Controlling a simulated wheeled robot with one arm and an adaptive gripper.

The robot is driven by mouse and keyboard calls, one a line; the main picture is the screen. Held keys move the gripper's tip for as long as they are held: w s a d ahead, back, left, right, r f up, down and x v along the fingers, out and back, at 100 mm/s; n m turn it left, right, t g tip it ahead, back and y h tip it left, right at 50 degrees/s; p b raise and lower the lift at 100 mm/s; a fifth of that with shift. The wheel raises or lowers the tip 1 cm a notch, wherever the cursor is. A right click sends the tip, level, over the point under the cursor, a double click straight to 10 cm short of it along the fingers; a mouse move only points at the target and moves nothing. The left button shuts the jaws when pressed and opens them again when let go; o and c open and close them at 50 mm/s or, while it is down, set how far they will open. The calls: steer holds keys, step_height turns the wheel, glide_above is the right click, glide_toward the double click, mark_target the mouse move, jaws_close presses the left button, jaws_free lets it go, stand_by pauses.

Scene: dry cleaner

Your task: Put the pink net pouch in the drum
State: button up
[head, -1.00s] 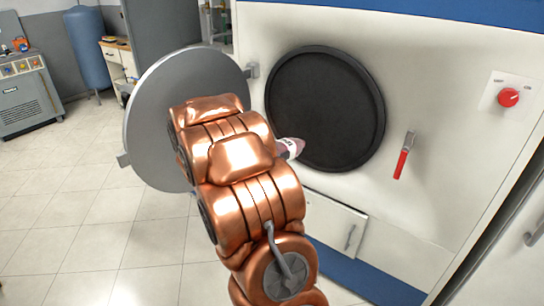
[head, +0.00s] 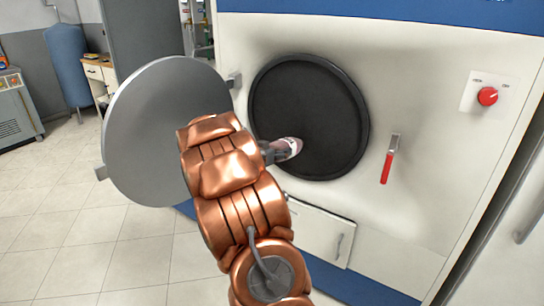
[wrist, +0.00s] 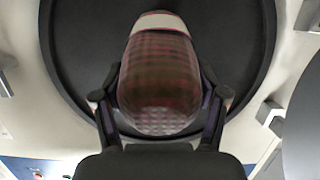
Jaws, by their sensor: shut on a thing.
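The pink net pouch (wrist: 158,80) is a rounded mesh bag with a pale band at its far end. My gripper (wrist: 160,105) is shut on it, one finger on each side. In the head view the pouch (head: 289,147) sticks out past my copper arm, which hides most of the gripper. The drum (head: 310,115) is a dark round opening with a black rim in the white machine front. The pouch overlaps the drum's lower left part in the head view. In the wrist view the dark drum (wrist: 225,35) lies behind the pouch. I cannot tell whether the pouch has crossed the rim.
The round grey door (head: 150,120) stands open on its hinge left of the drum. A red-handled lever (head: 387,167) and a red knob (head: 487,96) are on the panel to the right. A small white hatch (head: 318,232) sits below. Tiled floor is clear at left.

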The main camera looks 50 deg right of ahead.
steer(key=r+p+x, duration=0.2)
steer(key=p+x, duration=0.6)
steer(key=x, duration=0.6)
steer(key=d+r+p+x, duration=0.1)
steer(key=r+p+x, duration=0.2)
steer(key=p+x, duration=0.6)
steer(key=shift+x, duration=3.25)
steer(key=o, duration=1.6)
steer(key=shift+w, duration=0.1)
